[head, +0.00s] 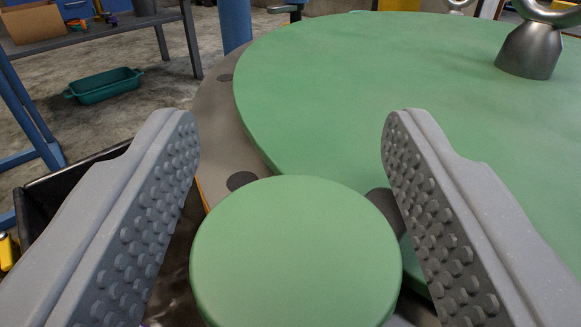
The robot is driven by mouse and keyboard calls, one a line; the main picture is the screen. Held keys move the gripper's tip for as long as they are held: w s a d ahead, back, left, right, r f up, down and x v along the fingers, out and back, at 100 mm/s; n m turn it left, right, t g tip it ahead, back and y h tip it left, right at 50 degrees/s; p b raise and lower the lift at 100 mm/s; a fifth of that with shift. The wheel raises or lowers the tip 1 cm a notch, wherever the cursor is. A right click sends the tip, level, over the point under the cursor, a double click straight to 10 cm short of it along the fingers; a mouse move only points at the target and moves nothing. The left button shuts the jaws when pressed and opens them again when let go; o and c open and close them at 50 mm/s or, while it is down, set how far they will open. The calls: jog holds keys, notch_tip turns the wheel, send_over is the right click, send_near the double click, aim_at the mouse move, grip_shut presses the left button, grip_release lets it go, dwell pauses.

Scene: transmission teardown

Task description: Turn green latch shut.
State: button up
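A round green knob (297,250), which looks like the green latch, is at the bottom centre of the head view. My gripper (291,145) is open, with one grey studded finger on each side of the knob. A gap shows between the left finger and the knob, and a narrower one on the right near the fingertip. Whatever lies under the knob is hidden. Behind it is a large green disc (390,90) on a grey-brown rim (215,120) with dark round spots.
A metal fitting with a ring (528,50) stands on the disc at the upper right. A dark bin (40,200) is at the left edge. A teal tray (105,86) lies on the floor near a workbench (100,32) at the upper left.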

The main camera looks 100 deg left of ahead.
jog(key=shift+d, duration=0.1)
jog(key=w+d+p, duration=0.1)
jog(key=d+p, duration=0.2)
jog(key=d, duration=1)
jog(key=shift+w+d, duration=0.2)
jog(key=shift+d, duration=0.1)
jog(key=shift+f, duration=0.1)
